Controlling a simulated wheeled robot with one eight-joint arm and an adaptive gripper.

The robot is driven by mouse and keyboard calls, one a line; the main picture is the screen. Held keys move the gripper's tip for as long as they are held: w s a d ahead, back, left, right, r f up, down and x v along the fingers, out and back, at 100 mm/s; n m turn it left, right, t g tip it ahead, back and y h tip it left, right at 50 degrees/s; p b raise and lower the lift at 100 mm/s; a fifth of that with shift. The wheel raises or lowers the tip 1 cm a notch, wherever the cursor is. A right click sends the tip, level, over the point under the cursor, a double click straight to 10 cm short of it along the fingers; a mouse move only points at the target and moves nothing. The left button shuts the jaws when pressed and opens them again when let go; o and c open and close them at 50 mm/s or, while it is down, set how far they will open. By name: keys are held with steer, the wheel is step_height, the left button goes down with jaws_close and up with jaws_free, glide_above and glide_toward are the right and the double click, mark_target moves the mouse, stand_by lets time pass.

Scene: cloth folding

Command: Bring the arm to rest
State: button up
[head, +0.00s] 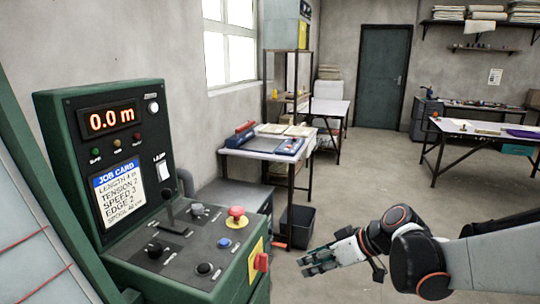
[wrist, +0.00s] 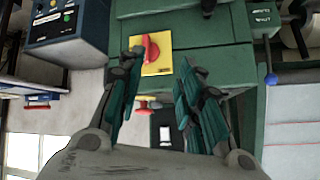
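My gripper (head: 318,259) is at the lower middle right of the head view, to the right of the green control console (head: 110,268) and apart from it. In the wrist view my gripper (wrist: 155,85) has its two dark green fingers spread, with nothing between them. The console's green side, with a red rotary switch (wrist: 147,52) on a yellow plate, lies beyond the fingers. The same red switch (head: 261,262) shows on the console's right side in the head view. My arm reaches in from the right edge.
The console carries a lever (head: 170,208), several knobs and a red mushroom button (head: 236,214). A black bin (head: 298,226) stands on the floor behind. A worktable (head: 268,146) stands by the window, another table (head: 480,128) at right. Open floor (head: 370,180) lies between.

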steer(key=s+d+r+m+t+h, duration=0.1)
steer(key=s+d+m+h, duration=0.3)
steer(key=s, duration=0.6)
steer(key=s+d+r+m+t+h, duration=0.1)
steer(key=s+d+r+m+h, duration=0.2)
steer(key=s, duration=0.7)
steer(key=shift+d+m+h, duration=0.5)
steer(key=shift+d+m, duration=0.3)
steer(key=shift+d, duration=0.05)
steer(key=shift+f, duration=0.1)
